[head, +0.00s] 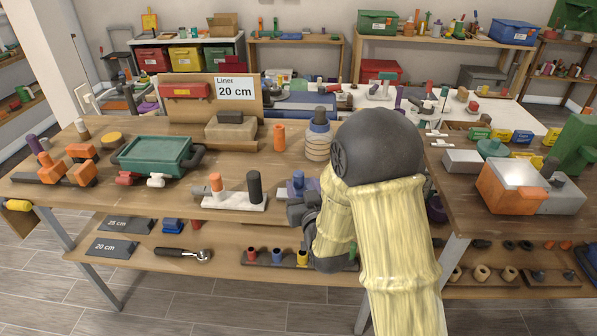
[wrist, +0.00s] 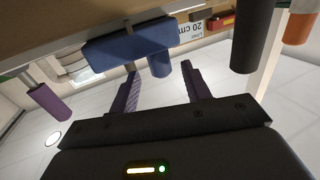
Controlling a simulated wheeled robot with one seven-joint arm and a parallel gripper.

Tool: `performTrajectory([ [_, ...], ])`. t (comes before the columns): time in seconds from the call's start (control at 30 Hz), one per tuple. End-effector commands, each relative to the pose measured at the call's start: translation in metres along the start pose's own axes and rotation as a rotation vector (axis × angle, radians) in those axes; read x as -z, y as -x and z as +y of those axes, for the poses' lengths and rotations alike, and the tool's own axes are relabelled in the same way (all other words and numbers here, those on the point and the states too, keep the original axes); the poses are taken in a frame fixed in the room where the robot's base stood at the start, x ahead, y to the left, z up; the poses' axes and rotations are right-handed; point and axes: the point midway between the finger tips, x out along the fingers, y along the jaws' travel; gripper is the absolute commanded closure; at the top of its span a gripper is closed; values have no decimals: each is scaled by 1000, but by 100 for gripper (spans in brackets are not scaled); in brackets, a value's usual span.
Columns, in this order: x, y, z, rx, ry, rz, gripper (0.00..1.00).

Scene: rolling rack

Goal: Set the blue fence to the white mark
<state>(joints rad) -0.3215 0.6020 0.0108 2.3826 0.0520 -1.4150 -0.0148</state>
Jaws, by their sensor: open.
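The blue fence (wrist: 128,42) is a blue block with a round blue knob (wrist: 159,66) in the wrist view. In the head view the fence (head: 299,185) sits near the table's front edge, partly behind my arm. My gripper (wrist: 160,72) is open, its two dark fingertips to either side of the knob in the picture. I cannot tell whether they reach around it or touch it. In the head view my gripper (head: 299,208) is at the table's front edge, just in front of the fence, its fingers hard to make out. I cannot make out a white mark.
Left of the fence, a white slab (head: 235,201) carries an orange and a black post; the black post (wrist: 248,45) hangs close in the wrist view. A purple handle (wrist: 50,102) is on the other side. A lower shelf (head: 225,268) with tools runs below the tabletop.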

Motion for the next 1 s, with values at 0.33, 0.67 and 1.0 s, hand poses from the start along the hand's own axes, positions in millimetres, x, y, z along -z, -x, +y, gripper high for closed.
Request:
performTrajectory([
  [0.33, 0, -44, 0, 1, 0, 0, 52],
  [0.67, 0, -46, 0, 1, 0, 0, 54],
  [1.0, 0, -46, 0, 1, 0, 0, 100],
])
